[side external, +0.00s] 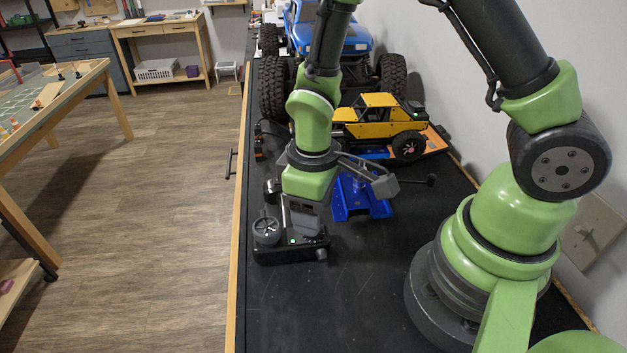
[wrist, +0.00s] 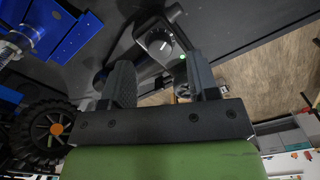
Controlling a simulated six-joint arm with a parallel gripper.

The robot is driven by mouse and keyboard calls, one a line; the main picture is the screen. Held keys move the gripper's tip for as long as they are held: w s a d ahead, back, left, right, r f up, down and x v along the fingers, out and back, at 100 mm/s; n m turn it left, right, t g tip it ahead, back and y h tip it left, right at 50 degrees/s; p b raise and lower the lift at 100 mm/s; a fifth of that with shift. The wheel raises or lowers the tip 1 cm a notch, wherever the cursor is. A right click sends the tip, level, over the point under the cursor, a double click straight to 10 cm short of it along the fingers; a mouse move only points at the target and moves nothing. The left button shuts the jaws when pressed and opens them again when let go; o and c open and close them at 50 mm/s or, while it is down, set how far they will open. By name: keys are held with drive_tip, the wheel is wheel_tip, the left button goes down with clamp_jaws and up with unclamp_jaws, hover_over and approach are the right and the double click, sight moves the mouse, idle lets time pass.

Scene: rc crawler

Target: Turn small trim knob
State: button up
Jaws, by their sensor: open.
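The small trim knob (wrist: 160,42) is a dark round knob with a white pointer line, on top of a black controller box (side external: 288,252). In the wrist view it sits between and just beyond my two fingertips. A green light glows on the box beside it. My gripper (side external: 306,222) points down over the box, fingers apart and nothing between them; it also shows in the wrist view (wrist: 158,64). In the side view my fingers hide the trim knob. Whether a finger touches the box, I cannot tell.
A larger round dial (side external: 266,229) is on the box's left, and a small grey side knob (side external: 321,254) at its right end. A blue stand (side external: 361,197) is close behind. A yellow crawler (side external: 378,121) and a big blue truck (side external: 345,45) stand farther back. The front bench is clear.

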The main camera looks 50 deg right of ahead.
wheel_tip(320, 180, up, 7)
drive_tip(key=shift+f, duration=0.2)
idle(0.3)
drive_tip(key=s+d+r+m+t+y, duration=0.1)
drive_tip(key=s+r+m+t, duration=0.2)
drive_tip(key=r, duration=0.5)
drive_tip(key=s+d+r+m+t+y, duration=0.1)
drive_tip(key=s+d+r+m+t, duration=0.1)
drive_tip(key=s+r+m+t, duration=0.2)
wheel_tip(320, 180, up, 4)
drive_tip(key=s, duration=0.2)
drive_tip(key=shift+s+r+m, duration=0.2)
drive_tip(key=shift+s+m, duration=0.1)
idle(0.6)
